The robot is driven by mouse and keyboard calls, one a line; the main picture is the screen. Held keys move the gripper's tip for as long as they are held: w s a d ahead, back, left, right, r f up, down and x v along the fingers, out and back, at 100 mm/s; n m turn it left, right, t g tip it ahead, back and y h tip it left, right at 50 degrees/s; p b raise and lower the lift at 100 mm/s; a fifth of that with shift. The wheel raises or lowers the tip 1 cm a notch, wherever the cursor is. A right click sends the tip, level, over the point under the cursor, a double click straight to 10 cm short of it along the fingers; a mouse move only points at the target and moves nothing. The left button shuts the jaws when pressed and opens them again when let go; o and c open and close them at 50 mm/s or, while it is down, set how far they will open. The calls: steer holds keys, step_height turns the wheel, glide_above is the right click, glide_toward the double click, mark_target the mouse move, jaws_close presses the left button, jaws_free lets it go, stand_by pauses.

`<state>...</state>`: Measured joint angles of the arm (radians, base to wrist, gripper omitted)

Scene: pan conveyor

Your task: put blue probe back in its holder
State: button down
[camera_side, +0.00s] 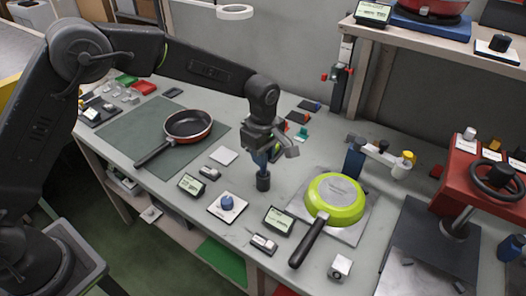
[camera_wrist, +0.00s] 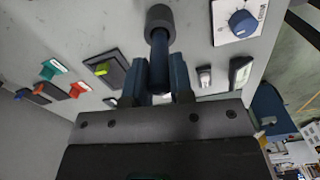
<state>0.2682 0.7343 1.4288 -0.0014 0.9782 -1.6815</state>
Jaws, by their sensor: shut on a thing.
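My gripper (camera_side: 262,160) is shut on the blue probe (camera_wrist: 159,48), which points down over the middle of the bench. In the wrist view the probe's shaft sits between the two blue fingers (camera_wrist: 160,85). A short dark cylinder (camera_side: 263,183) is at the probe's lower end, close to the bench top; it also shows in the wrist view (camera_wrist: 160,16). I cannot tell whether this cylinder is the holder or part of the probe, nor whether it touches the bench. The fingers partly cover the probe in the side view.
A blue-knob dial (camera_side: 227,203) and small displays (camera_side: 191,184) (camera_side: 278,220) stand in front. A green pan (camera_side: 336,196) lies to the right, with a blue post (camera_side: 354,160) behind it. A dark pan (camera_side: 188,125) lies on a mat at left. A red-topped press (camera_side: 480,170) stands far right.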

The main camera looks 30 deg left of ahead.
mark_target(263, 175)
steer(key=shift+f, duration=2.05)
steer(key=c, duration=0.9)
jaws_free()
step_height(263, 175, up, 14)
steer(key=shift+f, duration=0.25)
steer(key=shift+r, duration=0.15)
